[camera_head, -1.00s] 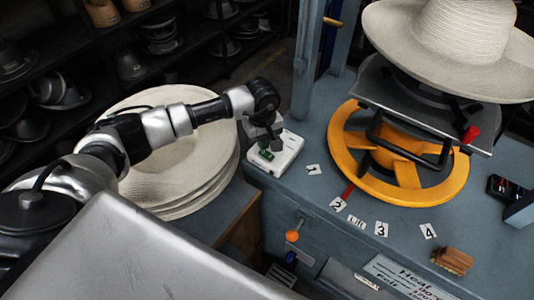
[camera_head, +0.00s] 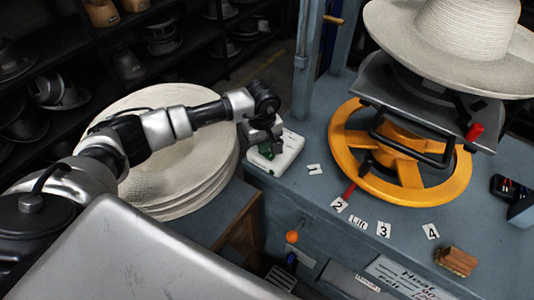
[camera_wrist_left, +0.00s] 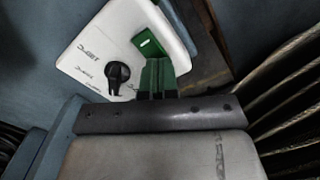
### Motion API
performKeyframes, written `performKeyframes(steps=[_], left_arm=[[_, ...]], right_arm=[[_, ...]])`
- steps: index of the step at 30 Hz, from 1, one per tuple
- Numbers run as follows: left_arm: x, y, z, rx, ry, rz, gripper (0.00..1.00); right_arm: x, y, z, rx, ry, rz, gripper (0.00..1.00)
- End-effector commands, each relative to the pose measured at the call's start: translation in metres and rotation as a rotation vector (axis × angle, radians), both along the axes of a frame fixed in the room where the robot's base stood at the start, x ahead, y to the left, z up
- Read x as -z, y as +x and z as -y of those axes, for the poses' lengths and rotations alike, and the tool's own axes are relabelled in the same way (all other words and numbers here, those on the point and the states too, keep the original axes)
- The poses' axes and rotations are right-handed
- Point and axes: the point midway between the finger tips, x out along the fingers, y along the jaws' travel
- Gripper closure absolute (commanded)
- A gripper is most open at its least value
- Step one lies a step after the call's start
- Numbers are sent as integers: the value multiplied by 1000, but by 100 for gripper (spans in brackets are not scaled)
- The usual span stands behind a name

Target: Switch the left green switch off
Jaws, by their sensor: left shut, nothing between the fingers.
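The green switch (camera_head: 265,151) sits on a small white control box (camera_head: 288,150) at the left edge of the blue-grey press table. The left wrist view shows the green switch (camera_wrist_left: 149,44) on the white box (camera_wrist_left: 95,50), beside a black knob (camera_wrist_left: 117,74). My left gripper (camera_head: 271,146) is shut and empty, right over the switch, and covers part of it. In the left wrist view the left gripper's fingers (camera_wrist_left: 157,88) reach the near end of the green part. I cannot tell whether they press on it. My right gripper is not in view.
A stack of pale hat brims (camera_head: 205,155) stands left of the box, under my left arm. A yellow handwheel (camera_head: 438,190) and a press with a straw hat (camera_head: 455,35) stand to the right. A wooden brush (camera_head: 456,260) lies on the table.

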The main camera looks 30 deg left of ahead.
Motion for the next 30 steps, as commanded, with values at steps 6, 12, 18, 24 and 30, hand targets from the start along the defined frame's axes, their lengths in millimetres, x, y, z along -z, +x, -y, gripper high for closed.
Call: performKeyframes(steps=[6, 12, 18, 24, 30], left_arm=[[4, 0, 0, 0, 0, 0, 100], [7, 0, 0, 0, 0, 0, 100], [8, 0, 0, 0, 0, 0, 100], [0, 0, 0, 0, 1, 1, 100], [-17, 0, -1, 0, 1, 1, 100]], right_arm=[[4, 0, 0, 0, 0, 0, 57], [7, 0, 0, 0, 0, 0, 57], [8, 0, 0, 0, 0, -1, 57], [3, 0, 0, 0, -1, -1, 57], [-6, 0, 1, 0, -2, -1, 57]])
